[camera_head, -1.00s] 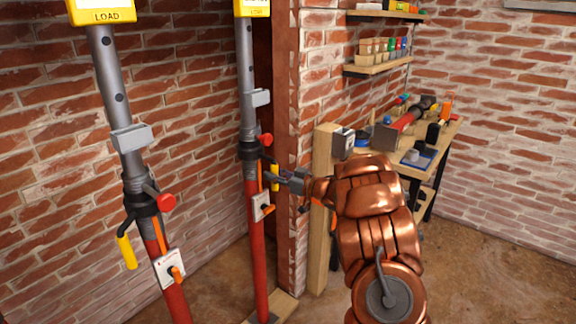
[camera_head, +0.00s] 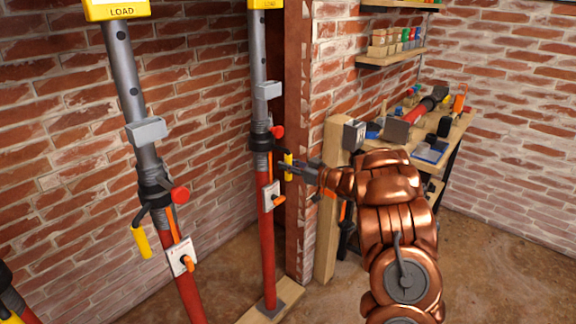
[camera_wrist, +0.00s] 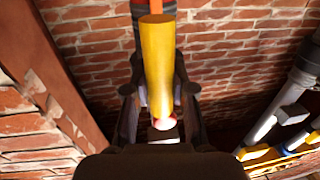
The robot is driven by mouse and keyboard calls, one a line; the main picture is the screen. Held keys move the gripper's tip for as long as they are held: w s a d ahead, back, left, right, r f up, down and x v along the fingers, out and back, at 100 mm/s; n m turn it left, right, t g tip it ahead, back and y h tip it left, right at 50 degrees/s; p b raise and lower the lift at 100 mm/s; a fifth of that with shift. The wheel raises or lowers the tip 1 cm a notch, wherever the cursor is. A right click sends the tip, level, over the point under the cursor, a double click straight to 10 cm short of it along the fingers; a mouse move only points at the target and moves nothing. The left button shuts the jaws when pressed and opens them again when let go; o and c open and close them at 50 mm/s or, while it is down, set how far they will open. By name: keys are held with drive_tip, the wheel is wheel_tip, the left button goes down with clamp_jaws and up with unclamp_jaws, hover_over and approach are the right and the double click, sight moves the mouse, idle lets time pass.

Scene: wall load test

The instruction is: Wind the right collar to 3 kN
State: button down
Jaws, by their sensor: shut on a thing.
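The right prop has a grey upper tube, a red lower tube (camera_head: 267,245) and a dark collar (camera_head: 261,141) between them. A yellow handle (camera_head: 288,166) sticks out on the collar's right side. My gripper (camera_head: 287,170) reaches it from the right and is shut on it. In the wrist view the yellow handle (camera_wrist: 157,60) stands between my gripper's fingers (camera_wrist: 159,103). A yellow load box (camera_head: 265,4) tops the right prop, but it is cut off and no reading shows. A white plate with an orange lever (camera_head: 274,196) sits below the collar.
A similar left prop (camera_head: 153,180) has its own yellow handle (camera_head: 141,242) and load box (camera_head: 117,10). A wooden post (camera_head: 333,200) and a cluttered workbench (camera_head: 456,135) stand right. Brick walls close the corner.

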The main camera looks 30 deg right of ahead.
drive_tip(key=c, duration=0.9)
unclamp_jaws()
drive_tip(key=shift+c, duration=0.2)
drive_tip(key=v, duration=1.2)
